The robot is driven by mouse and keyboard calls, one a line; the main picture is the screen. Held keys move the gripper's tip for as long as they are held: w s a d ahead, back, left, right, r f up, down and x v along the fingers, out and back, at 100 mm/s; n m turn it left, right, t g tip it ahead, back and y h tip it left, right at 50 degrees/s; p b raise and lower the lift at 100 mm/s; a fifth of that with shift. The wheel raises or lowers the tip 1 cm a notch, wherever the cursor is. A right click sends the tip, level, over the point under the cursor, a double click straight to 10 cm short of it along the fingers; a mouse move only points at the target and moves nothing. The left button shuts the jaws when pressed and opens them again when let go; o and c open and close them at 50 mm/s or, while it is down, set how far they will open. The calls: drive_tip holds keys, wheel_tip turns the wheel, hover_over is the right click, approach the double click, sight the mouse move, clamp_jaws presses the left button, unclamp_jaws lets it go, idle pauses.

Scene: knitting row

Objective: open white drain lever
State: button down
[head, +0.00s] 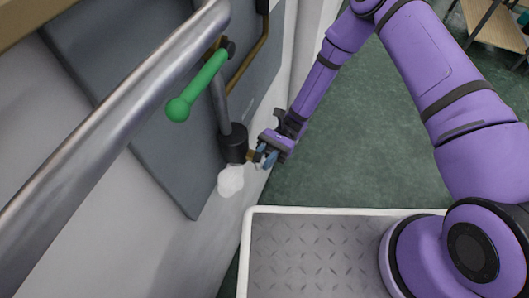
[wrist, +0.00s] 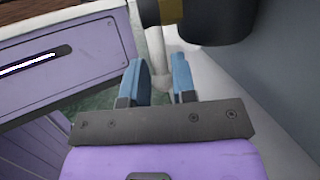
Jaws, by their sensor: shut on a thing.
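The white drain lever shows in the head view as a pale knob (head: 230,181) below a black cylindrical fitting (head: 233,145) at the wall. In the wrist view the white lever's thin stem (wrist: 156,48) runs down between the blue fingers, with a paler rounded part behind. My gripper (head: 265,156) is just right of the fitting. In the wrist view my gripper (wrist: 162,80) has its two fingers on either side of the white stem, shut on it. The exact contact is partly hidden.
A green-knobbed lever (head: 197,88) and a thick metal rail (head: 110,115) are above and left of my gripper. A grey panel (head: 150,130) lies behind them. Green floor (head: 345,165) is open to the right. A purple drawer front (wrist: 65,65) shows in the wrist view.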

drive_tip(key=shift+s+a+f+m+g+y, duration=0.1)
drive_tip(key=shift+s+f+m+g+y, duration=0.2)
drive_tip(key=shift+g+y, duration=0.35)
drive_tip(key=shift+s+r+h, duration=0.1)
drive_tip(key=shift+s+h, duration=0.05)
drive_tip(key=shift+h, duration=0.1)
drive_tip(key=c, duration=1.1)
unclamp_jaws()
drive_tip(key=v, duration=1)
drive_tip(key=shift+w+f, duration=0.3)
